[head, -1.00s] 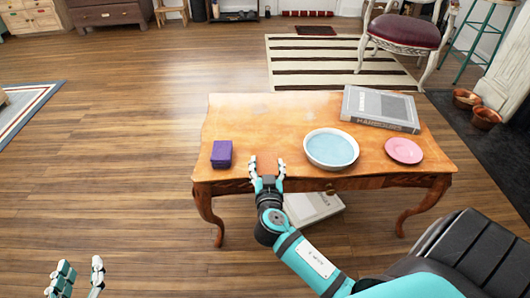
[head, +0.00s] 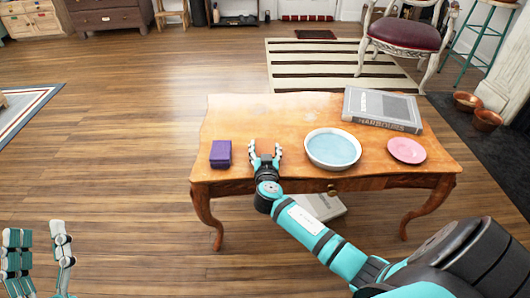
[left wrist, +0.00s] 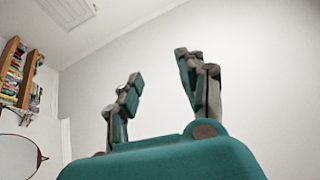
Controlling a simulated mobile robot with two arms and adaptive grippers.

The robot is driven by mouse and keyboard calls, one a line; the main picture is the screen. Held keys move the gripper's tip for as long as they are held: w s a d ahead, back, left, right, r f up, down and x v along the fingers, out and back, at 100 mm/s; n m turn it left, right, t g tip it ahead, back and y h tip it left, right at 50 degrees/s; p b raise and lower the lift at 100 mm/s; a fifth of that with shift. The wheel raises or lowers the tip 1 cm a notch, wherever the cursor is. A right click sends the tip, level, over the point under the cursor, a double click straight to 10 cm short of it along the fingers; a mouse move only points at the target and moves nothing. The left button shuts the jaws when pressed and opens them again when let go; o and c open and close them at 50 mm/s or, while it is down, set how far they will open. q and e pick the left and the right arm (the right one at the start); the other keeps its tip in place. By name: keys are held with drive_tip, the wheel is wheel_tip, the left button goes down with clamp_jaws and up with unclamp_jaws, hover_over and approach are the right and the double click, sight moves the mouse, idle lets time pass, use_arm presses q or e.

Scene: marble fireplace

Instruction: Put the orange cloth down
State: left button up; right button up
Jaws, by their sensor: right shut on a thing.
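My right gripper (head: 265,148) is over the front edge of the wooden table, between the purple block and the bowl. Its two fingers stand apart with a thing between them. That thing, the orange cloth, is hard to tell from the orange-brown wood, and its outline is not clear. I cannot tell whether it touches the tabletop. My left gripper (head: 38,232) is low at the left, away from the table, open and empty. Its spread fingers also show in the left wrist view (left wrist: 156,70) against a pale wall.
The wooden table (head: 285,115) holds a purple block (head: 220,154), a white bowl with blue inside (head: 332,149), a grey book (head: 382,109) and a pink plate (head: 406,150). Another book (head: 320,207) lies beneath it. The tabletop's back left is clear. A chair (head: 405,38) stands behind.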

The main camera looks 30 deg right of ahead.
use_arm(q)
drive_tip(key=shift+s+r, duration=0.1)
drive_tip(key=shift+r, duration=0.1)
drive_tip(key=shift+s+r, duration=0.1)
use_arm(e)
drive_tip(key=shift+f, duration=0.2)
drive_tip(key=o, duration=1.1)
use_arm(q)
drive_tip(key=shift+s+r+t, duration=0.35)
drive_tip(key=shift+r+t, duration=0.2)
drive_tip(key=shift+t, duration=0.05)
use_arm(e)
drive_tip(key=shift+o, duration=0.2)
use_arm(q)
drive_tip(key=shift+w, duration=0.1)
